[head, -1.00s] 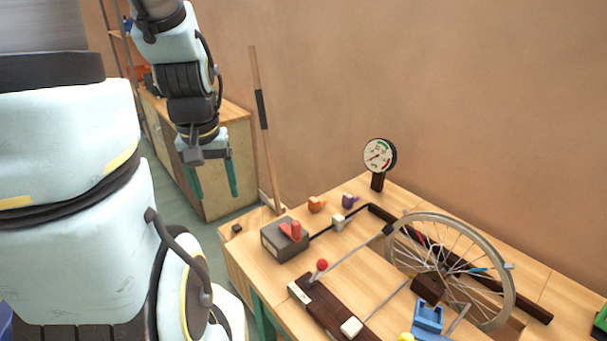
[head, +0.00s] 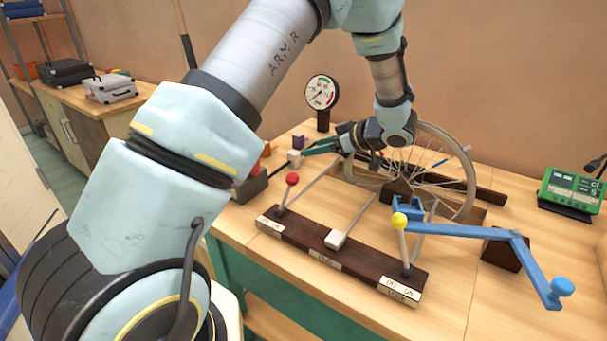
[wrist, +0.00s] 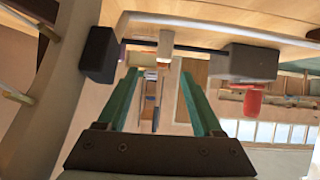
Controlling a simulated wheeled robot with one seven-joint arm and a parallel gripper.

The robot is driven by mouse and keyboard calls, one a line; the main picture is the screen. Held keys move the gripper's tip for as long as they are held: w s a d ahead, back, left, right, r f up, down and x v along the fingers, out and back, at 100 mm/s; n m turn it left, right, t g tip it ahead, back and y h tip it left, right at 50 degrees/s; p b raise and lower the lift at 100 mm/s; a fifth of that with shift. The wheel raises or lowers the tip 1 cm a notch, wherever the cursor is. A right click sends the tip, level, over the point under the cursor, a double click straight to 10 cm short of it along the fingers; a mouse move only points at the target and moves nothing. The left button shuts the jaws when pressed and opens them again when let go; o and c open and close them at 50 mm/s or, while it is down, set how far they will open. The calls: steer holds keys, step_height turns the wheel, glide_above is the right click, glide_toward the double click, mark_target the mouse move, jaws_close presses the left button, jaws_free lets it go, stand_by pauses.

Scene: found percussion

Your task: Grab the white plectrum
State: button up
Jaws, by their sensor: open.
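A small white block (head: 294,157), which looks like the white plectrum, sits beside a purple piece (head: 298,142) on the far left part of the bench. In the wrist view a pale block (wrist: 165,48) at the dark rod appears to be the same piece, slightly beyond the fingertips. My gripper (head: 307,149) reaches left over the bench with its green fingers pointing at the white block. It is open and empty; the wrist view shows a clear gap between the fingers (wrist: 158,76). Whether the fingers touch the block cannot be told.
A spoked wheel (head: 437,170) stands just right of my wrist, and a round gauge (head: 321,93) rises behind. In front is a dark lever board (head: 310,248) with a red-knobbed lever (head: 292,179). A grey box (wrist: 250,60) with a red part (wrist: 250,100) is nearby.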

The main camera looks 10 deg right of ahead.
mark_target(298, 157)
steer(key=shift+s+d+f+y, duration=0.15)
steer(key=shift+s+f+y, duration=0.15)
steer(key=shift+s+f, duration=0.3)
steer(key=p+x, duration=0.1)
steer(key=x, duration=0.9)
steer(key=shift+w+f+p, duration=0.1)
steer(key=shift+f+p, duration=0.1)
steer(key=shift+p, duration=0.2)
jaws_close()
